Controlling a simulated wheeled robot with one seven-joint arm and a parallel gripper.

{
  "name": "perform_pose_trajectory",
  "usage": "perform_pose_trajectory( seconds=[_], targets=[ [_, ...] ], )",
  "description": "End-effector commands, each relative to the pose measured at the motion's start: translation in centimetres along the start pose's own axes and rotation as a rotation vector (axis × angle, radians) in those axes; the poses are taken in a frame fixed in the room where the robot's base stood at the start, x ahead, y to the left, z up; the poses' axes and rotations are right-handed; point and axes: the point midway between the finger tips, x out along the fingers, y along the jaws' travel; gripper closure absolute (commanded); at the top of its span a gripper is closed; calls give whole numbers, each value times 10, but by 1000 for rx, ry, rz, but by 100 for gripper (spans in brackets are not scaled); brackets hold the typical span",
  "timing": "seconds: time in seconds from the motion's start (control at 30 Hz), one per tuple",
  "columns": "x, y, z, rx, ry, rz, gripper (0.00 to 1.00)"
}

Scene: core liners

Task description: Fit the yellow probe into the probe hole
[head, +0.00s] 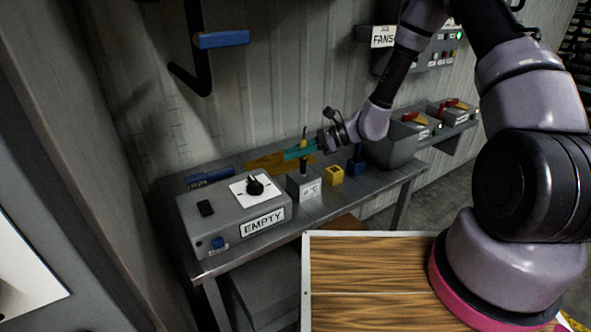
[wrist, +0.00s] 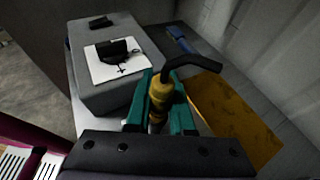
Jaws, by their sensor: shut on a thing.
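The yellow probe (head: 304,142) is upright between the teal fingers of my gripper (head: 299,153), above the bench. In the wrist view the yellow probe (wrist: 160,92) sits between both fingers (wrist: 160,112), with a bent black cable at its top. A dark shaft below the fingers reaches down to the top of a small grey box marked "0°C" (head: 311,190). I cannot tell whether the shaft's tip is inside the box or only in front of or above it. The probe hole itself is not clearly visible.
A grey box labelled EMPTY (head: 234,230) with a black knob (head: 255,185) stands left of the small box. A yellow block (head: 334,175) and a blue holder (head: 356,164) stand to the right. An orange-brown plate (head: 264,162) lies behind, near the wall.

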Motion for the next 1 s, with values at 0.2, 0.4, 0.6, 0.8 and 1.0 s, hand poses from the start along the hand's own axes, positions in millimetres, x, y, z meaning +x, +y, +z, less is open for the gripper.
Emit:
perform_pose_trajectory(
  seconds=[0.2, 0.4, 0.6, 0.8, 1.0],
  targets=[
    [8, 0, -19, 2, 0, -1, 100],
    [17, -1, -42, 1, 1, -2, 100],
    [17, -1, -42, -1, 1, -2, 100],
    [18, -1, -45, -1, 1, -2, 64],
    [18, -1, -45, 0, 1, -2, 49]
  ],
)
